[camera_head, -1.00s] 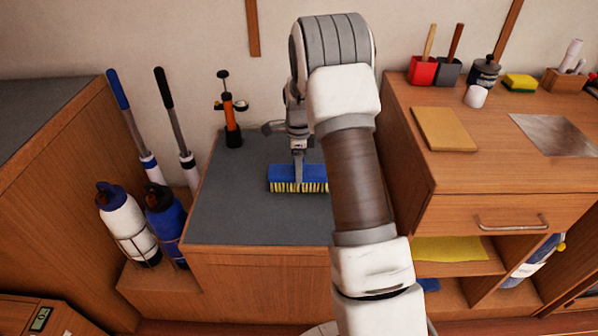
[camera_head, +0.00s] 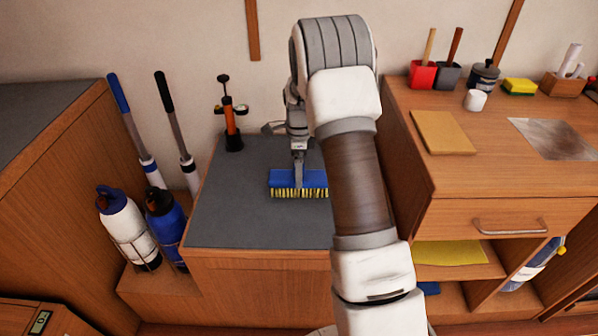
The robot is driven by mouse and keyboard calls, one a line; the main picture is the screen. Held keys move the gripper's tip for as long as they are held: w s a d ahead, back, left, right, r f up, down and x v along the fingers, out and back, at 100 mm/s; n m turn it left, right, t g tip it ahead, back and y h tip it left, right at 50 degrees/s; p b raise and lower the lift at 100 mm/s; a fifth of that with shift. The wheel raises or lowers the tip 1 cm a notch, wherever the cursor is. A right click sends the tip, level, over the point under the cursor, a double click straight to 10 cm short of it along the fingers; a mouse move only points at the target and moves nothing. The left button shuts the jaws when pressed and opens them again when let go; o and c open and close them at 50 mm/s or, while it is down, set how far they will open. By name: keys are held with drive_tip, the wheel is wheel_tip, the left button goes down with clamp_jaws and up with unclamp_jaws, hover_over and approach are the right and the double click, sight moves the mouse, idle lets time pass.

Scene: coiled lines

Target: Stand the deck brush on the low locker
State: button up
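The deck brush (camera_head: 298,181) has a blue head with yellow bristles pointing down. It is at the low locker (camera_head: 232,222), which has a grey top and wooden sides. The bristles look to be at or just above the grey top; I cannot tell whether they touch. My gripper (camera_head: 298,152) is directly above the brush head, at its short grey upright part. The fingers are small here and partly hidden by my arm, so I cannot tell whether they are closed on it. My arm also hides the right end of the brush.
An orange and black pump (camera_head: 230,118) stands at the locker's back left. White (camera_head: 127,228) and blue (camera_head: 164,222) bottles and two long handles stand left of the locker. A taller wooden cabinet (camera_head: 505,190) rises on the right. The locker's front left top is clear.

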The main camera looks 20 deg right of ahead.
drive_tip(key=s+a+r+n+t+p, duration=0.1)
drive_tip(key=s+a+r+n, duration=0.15)
drive_tip(key=r, duration=0.75)
drive_tip(key=s+a+r+n+p, duration=0.1)
drive_tip(key=s+r+n+p, duration=0.15)
drive_tip(key=r, duration=0.75)
drive_tip(key=s+a+r+n+t, duration=0.2)
drive_tip(key=s+a+r+n, duration=0.2)
drive_tip(key=s+r+n, duration=0.4)
drive_tip(key=s+a+n+t, duration=0.2)
drive_tip(key=s+n, duration=0.7)
drive_tip(key=s, duration=0.9)
drive_tip(key=shift+a+n+t+b, duration=0.3)
drive_tip(key=shift+a+b, duration=0.15)
drive_tip(key=shift+a, duration=0.75)
drive_tip(key=shift+r, duration=0.15)
wheel_tip(320, 180, up, 17)
drive_tip(key=p, duration=1.7)
